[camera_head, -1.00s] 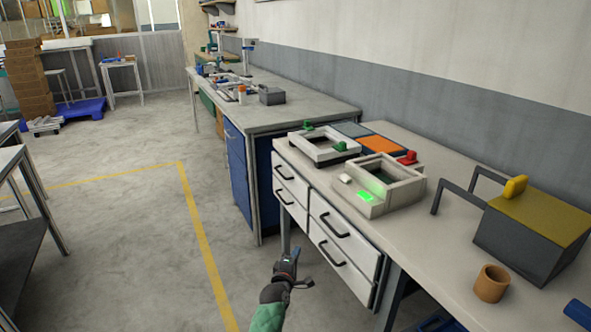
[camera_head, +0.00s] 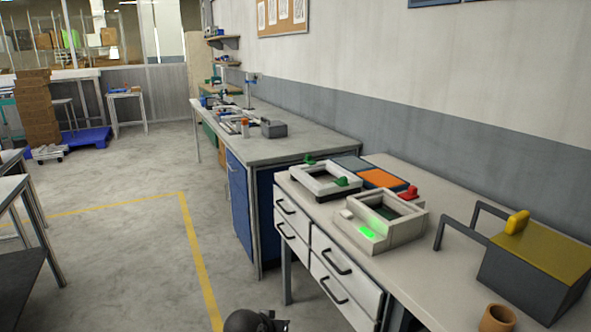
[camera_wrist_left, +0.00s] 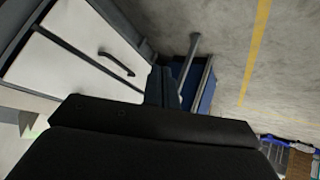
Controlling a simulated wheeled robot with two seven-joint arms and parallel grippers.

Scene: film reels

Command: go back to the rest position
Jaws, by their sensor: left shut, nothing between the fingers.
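My left gripper (camera_wrist_left: 165,88) shows in the left wrist view as a dark body with its narrow fingers together and nothing between them. Beyond it are white drawer fronts (camera_wrist_left: 72,65) and the grey floor. In the head view only a dark part of my left arm shows at the bottom edge, in front of the drawers and below the bench top; its fingers are mostly cut off. My right gripper is in neither view.
The near bench (camera_head: 445,212) carries a white frame (camera_head: 323,182), a pale box with a green light (camera_head: 385,232), a grey box with a yellow lid (camera_head: 540,265) and a brown cup (camera_head: 497,318). Another bench (camera_head: 290,140) stands behind.

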